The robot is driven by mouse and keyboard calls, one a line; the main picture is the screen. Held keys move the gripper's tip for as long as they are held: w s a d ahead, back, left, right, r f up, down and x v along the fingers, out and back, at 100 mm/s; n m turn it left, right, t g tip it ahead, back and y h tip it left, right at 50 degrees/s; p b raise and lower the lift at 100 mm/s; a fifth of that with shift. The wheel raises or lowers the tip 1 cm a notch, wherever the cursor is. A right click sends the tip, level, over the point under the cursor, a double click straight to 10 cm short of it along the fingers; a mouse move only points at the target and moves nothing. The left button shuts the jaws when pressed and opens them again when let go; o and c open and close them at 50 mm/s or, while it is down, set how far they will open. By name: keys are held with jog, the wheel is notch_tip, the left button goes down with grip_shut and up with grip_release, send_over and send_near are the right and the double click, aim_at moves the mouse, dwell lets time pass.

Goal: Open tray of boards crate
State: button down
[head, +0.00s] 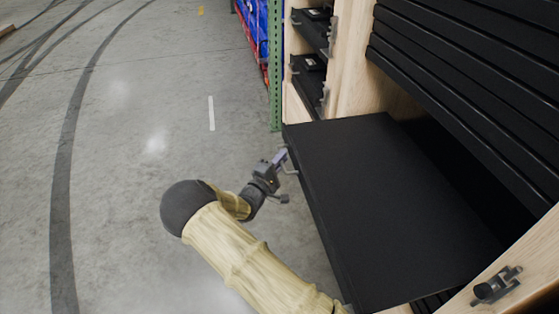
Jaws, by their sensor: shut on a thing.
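The wooden crate (352,75) stands at the right and holds a stack of black trays (455,95). One black tray (385,195) juts well out of the crate toward the left, over the floor. A small metal handle (292,168) sits on its outer front edge, near the far corner. My gripper (282,158) is at this handle and is shut on it. The fingers are small in the picture and partly overlap the handle. The inside of the tray cannot be made out; its top looks flat and black.
A latch (495,287) is on the crate's near wooden edge at lower right. Smaller black trays with latches (310,75) are in the crate's far section. A green rack post (275,65) and blue bins (254,25) stand behind. The concrete floor (130,130) at left is clear.

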jog(key=shift+s+a+f, duration=0.1)
jog(key=shift+a, duration=0.3)
jog(key=c, duration=1.5)
grip_release()
jog(key=v, duration=1.7)
jog(key=shift+a, duration=0.1)
jog(key=shift+s, duration=0.25)
